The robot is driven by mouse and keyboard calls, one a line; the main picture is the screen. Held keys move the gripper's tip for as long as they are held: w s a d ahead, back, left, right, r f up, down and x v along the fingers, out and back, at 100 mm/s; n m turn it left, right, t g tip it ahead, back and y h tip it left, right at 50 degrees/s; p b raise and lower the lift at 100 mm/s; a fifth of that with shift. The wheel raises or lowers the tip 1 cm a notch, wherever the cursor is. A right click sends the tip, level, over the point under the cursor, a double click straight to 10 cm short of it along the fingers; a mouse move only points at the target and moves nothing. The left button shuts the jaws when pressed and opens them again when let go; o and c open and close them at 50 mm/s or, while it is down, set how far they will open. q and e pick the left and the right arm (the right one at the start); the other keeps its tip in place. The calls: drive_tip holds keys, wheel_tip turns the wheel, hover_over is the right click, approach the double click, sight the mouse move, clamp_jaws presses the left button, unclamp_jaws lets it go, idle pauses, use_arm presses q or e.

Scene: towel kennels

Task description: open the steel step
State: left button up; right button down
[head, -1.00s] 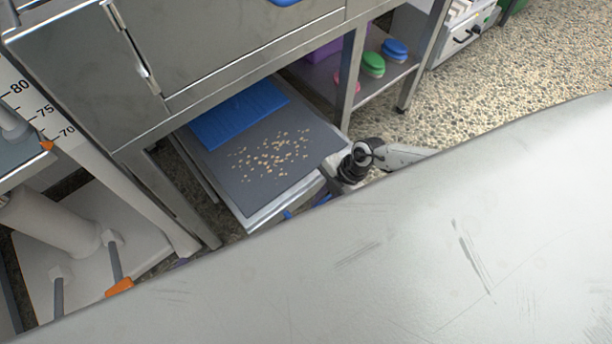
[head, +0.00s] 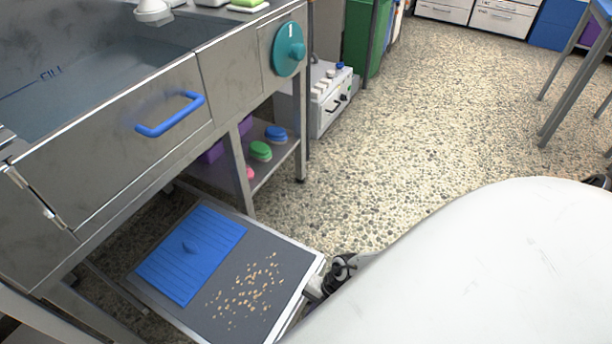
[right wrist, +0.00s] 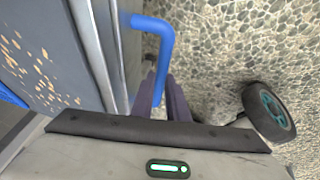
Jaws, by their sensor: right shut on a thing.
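The steel step (head: 268,242) is a low platform with a dark grey top, drawn out from under the steel tub counter at the lower left of the head view. A ribbed blue mat (head: 182,262) and scattered tan crumbs (head: 247,285) lie on it. Its steel edge (right wrist: 95,55) also shows in the right wrist view. My right gripper (head: 322,285) is at the step's front edge, partly hidden by my white body. In the right wrist view my right gripper (right wrist: 161,95) is shut on the blue bar handle (right wrist: 162,45). My left gripper is not in view.
A lower shelf (head: 262,178) holds green, blue and pink items. A white control box (head: 328,98) stands behind.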

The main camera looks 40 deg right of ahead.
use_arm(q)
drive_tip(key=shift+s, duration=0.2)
use_arm(e)
drive_tip(key=shift+s+d, duration=0.25)
drive_tip(key=shift+s, duration=0.35)
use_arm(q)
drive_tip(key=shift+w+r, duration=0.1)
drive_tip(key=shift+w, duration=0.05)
use_arm(e)
drive_tip(key=c, duration=1.7)
unclamp_jaws()
